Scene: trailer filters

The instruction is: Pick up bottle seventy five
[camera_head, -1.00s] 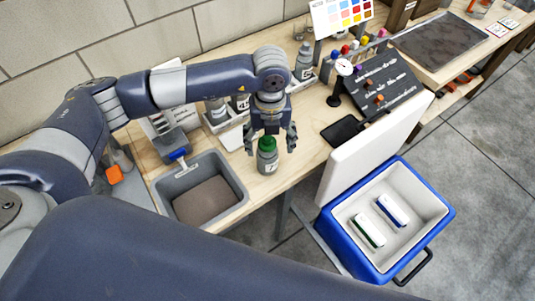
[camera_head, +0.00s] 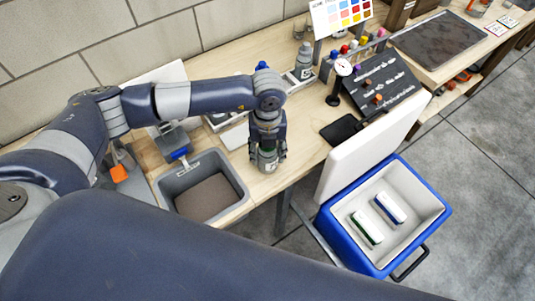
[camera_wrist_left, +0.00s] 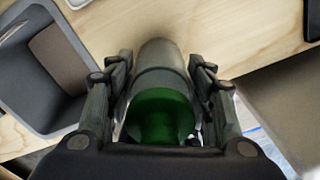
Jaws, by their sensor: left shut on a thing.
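A grey bottle (camera_head: 267,162) with a pale label stands upright at the front edge of the wooden bench, just right of the sink. Its number is too small and covered to read now. In the left wrist view the bottle's grey body (camera_wrist_left: 158,55) and green cap (camera_wrist_left: 160,115) sit between the two fingers. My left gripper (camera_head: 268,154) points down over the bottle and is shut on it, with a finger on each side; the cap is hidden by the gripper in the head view. My right gripper is not in view.
A grey sink (camera_head: 243,188) is left of the bottle. A blue cooler (camera_head: 347,243) with a raised white lid (camera_head: 365,150) stands on the right and holds two small packs. Behind are another grey bottle (camera_head: 304,64), a dial gauge (camera_head: 343,68) and a black board (camera_head: 386,86).

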